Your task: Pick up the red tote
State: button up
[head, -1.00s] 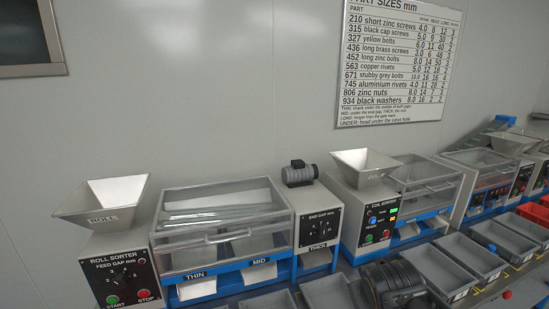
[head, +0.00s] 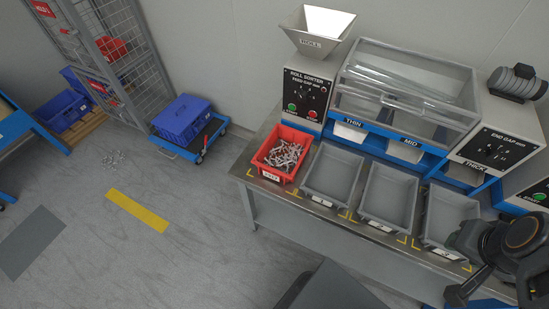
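The red tote (head: 283,179) stands upright on the left end of the bench, below the roll sorter. It is open on top and holds a heap of mixed metal screws or bolts. A white label is on its front wall; I cannot read it. Dark parts of my arm show at the lower right edge, over the bench and well to the right of the tote. I cannot make out my gripper's fingers there.
Several empty grey trays (head: 334,197) line the bench (head: 285,211) right of the tote. The roll sorter (head: 310,88) stands behind. A blue crate (head: 183,119) sits on a trolley at left, near a mesh cage (head: 113,50).

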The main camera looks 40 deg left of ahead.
aim_at(280, 157)
jog(key=u, duration=0.5)
jog(key=k, duration=1.1)
jog(key=u, duration=0.55)
jog(key=i, duration=1.1)
jog(key=u, duration=0.45)
